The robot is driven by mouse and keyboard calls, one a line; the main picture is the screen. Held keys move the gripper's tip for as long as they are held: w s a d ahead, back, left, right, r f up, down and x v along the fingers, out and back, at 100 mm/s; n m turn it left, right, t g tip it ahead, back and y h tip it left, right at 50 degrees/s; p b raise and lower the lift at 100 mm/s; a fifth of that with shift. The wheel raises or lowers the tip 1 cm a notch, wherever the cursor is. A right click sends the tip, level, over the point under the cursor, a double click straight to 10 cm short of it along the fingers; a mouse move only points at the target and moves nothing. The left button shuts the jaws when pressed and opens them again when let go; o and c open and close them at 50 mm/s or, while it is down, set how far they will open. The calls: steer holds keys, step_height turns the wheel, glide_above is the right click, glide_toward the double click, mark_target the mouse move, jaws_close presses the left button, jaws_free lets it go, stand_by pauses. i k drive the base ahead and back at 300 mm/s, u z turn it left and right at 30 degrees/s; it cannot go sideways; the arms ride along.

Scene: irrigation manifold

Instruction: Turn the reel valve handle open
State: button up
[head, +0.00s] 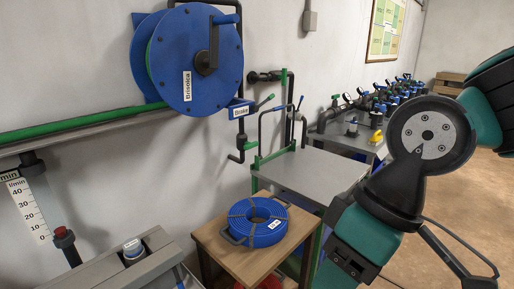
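The blue hose reel (196,75) is mounted on the wall at the upper left, with a small name label and a dark crank on its face. Just right of and below it, a small valve carries a blue name plate (240,111). My teal and black arm fills the right side, apart from the valve in the picture. My gripper's fingers cannot be made out.
A coiled blue hose (257,222) lies on a wooden table (215,232) below the valve. A grey metal cart (310,175) stands right of the valve. A bench with several valves runs behind. A flow gauge (30,210) and grey bench are at lower left.

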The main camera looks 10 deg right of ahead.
mark_target(248, 146)
steer(key=k, duration=0.6)
steer(key=z, duration=0.65)
steer(key=i, duration=0.6)
steer(key=z, duration=0.6)
steer(key=i, duration=0.7)
steer(key=u, duration=0.65)
steer(key=i, duration=0.7)
steer(key=u, duration=0.65)
